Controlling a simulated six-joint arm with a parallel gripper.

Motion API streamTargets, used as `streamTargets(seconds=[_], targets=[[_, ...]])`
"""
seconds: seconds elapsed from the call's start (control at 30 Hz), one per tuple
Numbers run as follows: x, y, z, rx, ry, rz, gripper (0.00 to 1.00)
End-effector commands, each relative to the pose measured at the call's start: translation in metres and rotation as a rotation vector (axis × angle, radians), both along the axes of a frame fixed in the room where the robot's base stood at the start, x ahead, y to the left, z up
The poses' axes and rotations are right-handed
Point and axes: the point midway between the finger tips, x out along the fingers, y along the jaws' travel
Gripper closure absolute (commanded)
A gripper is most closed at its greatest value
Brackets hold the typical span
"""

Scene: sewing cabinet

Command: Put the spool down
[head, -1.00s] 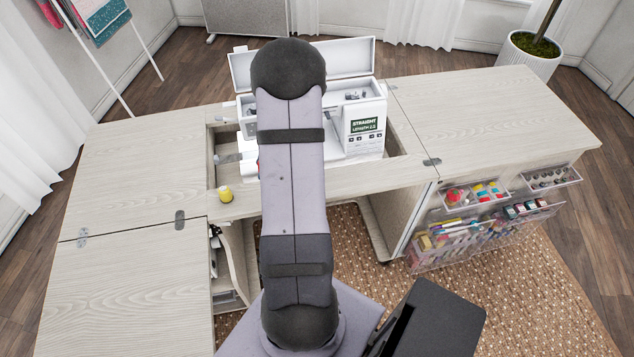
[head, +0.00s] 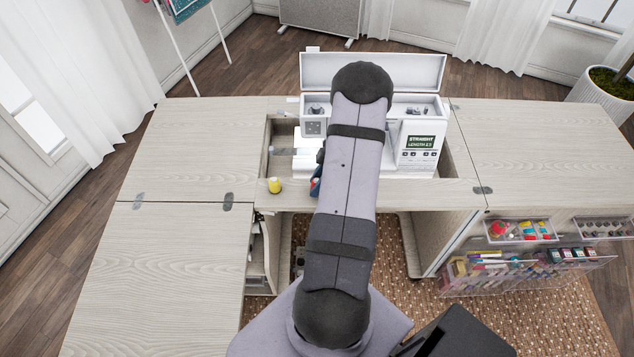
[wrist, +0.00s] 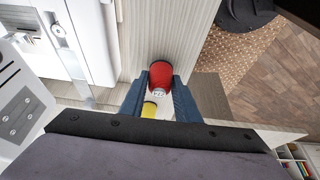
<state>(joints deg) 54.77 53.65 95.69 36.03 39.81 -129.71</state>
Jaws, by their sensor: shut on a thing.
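My gripper (wrist: 158,95) has blue fingers, one on each side of a red spool (wrist: 160,75) in the wrist view. The fingers are shut on the red spool over the pale front strip of the cabinet (wrist: 147,30). I cannot tell whether the spool touches the wood. In the head view the blue gripper (head: 317,184) shows only partly at the left edge of my arm, which hides most of it. A yellow spool (head: 275,185) stands upright on the front strip, just left of the gripper; its yellow top also shows between the fingers in the wrist view (wrist: 149,109).
The white sewing machine (head: 418,150) sits in the cabinet well behind the front strip. The left leaf (head: 190,150) and right leaf (head: 530,145) are bare. Clear bins of supplies (head: 520,270) hang on the cabinet's right front.

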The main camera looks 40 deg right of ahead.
Motion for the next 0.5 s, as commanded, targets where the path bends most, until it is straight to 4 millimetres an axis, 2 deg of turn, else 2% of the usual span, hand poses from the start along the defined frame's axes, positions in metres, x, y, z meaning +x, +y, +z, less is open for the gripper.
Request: streamTargets(seconds=[0.13,0.5], targets=[[0.0,0.0001,-0.008,0.0,0.0,-0.001,0.92],[0.0,-0.0001,-0.0114,-0.001,-0.001,0.0,0.92]])
